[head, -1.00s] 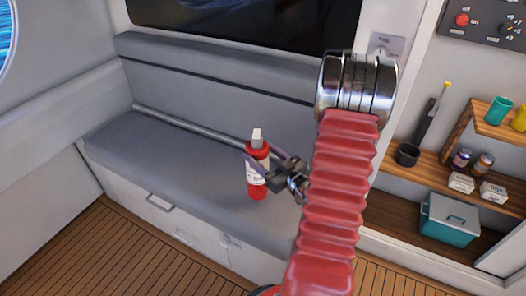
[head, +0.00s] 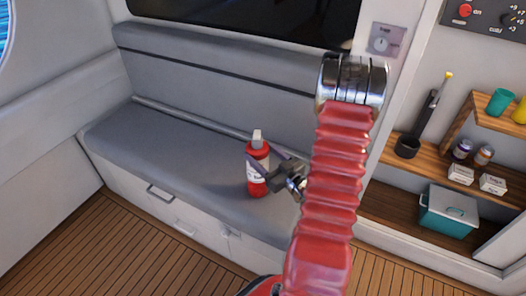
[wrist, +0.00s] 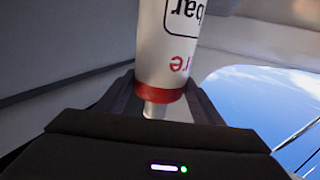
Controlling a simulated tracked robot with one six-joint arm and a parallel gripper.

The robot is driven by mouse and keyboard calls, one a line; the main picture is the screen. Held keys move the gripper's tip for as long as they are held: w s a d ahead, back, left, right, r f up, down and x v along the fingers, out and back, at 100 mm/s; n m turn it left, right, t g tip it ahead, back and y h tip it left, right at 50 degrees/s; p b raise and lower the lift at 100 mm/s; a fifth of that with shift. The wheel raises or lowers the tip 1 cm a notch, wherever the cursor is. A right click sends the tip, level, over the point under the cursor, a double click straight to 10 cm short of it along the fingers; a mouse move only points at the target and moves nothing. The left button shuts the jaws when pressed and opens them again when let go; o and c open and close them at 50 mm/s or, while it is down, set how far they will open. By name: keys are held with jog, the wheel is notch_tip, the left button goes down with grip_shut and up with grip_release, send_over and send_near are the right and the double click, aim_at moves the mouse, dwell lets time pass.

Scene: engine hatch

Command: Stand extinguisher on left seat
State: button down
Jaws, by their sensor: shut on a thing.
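The red extinguisher (head: 257,168) with a white label and pale top is upright in the head view, over the front part of the grey seat (head: 190,160). I cannot tell whether its base touches the cushion. My gripper (head: 266,176) reaches it from the right and is shut on its body. In the wrist view, the extinguisher (wrist: 170,50) shows up close, its white label lettering upside down and a red band near the dark jaws (wrist: 155,105). My red arm hides the seat's right part.
The seat left of the extinguisher is bare. A backrest (head: 200,60) and a rail (head: 180,122) run behind. Wooden floor lies in front.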

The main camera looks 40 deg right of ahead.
jog(key=c, duration=0.5)
grip_release()
jog(key=shift+c, duration=0.2)
jog(key=s, duration=1.2)
jog(key=shift+a, duration=0.3)
